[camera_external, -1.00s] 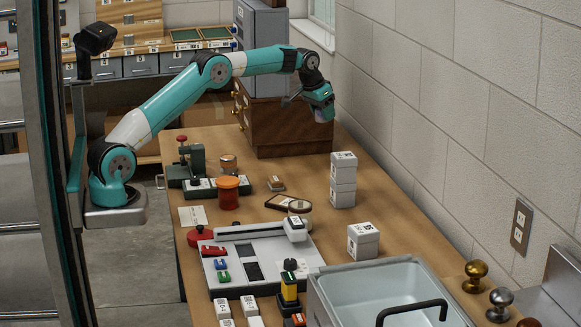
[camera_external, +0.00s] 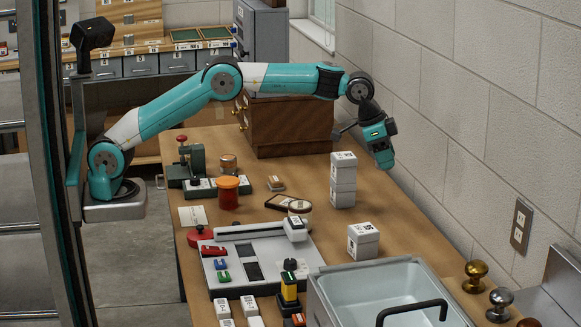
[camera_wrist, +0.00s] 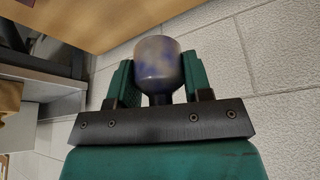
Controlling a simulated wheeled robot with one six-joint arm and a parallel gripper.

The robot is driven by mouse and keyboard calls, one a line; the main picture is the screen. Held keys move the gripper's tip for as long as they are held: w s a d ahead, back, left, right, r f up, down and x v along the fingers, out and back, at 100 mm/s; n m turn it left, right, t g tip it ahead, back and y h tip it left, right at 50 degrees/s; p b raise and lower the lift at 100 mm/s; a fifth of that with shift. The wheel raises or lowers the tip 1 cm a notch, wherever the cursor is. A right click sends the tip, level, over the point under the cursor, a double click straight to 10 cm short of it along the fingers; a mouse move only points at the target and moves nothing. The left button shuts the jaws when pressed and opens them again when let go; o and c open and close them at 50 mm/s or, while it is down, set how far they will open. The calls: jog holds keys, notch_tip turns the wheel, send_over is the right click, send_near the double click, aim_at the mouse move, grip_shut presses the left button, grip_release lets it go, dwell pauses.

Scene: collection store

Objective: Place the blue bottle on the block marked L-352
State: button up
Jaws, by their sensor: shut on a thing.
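In the wrist view, my gripper (camera_wrist: 158,85) is shut on the blue bottle (camera_wrist: 158,60), a mottled blue and whitish rounded body with a narrower dark part toward the palm. In the external view, my gripper (camera_external: 384,158) points down, above the table's right side near the wall; the bottle cannot be made out there. The labels are too small to read, so I cannot tell which is L-352.
A grey basin (camera_external: 340,297) with a black handle is at the front right. A grey panel (camera_external: 230,268) with coloured pieces lies mid-table. A red-orange jar (camera_external: 228,196) and a green device (camera_external: 188,163) stand left. A wooden cabinet (camera_external: 290,125) is behind; the wall (camera_external: 480,130) is right.

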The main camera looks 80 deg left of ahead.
jog(key=s+d+r+m+h, duration=0.1)
jog(key=s+d+m, duration=0.1)
jog(key=s+d, duration=0.45)
jog(key=s+d+m+g, duration=0.1)
jog(key=s+d+m, duration=0.15)
jog(key=d, duration=0.75)
jog(key=s+d+r+m+h, duration=0.1)
jog(key=s+d, duration=0.4)
jog(key=d, duration=0.3)
jog(key=f, duration=1.5)
jog(key=shift+d+f+p, duration=0.15)
jog(key=shift+d+p, duration=0.2)
jog(key=shift+p, duration=0.05)
jog(key=shift+w+f, duration=0.1)
jog(key=shift+f, duration=2.45)
jog(key=shift+f, duration=0.1)
jog(key=shift+f, duration=0.15)
jog(key=o, duration=1)
jog(key=shift+c, duration=0.2)
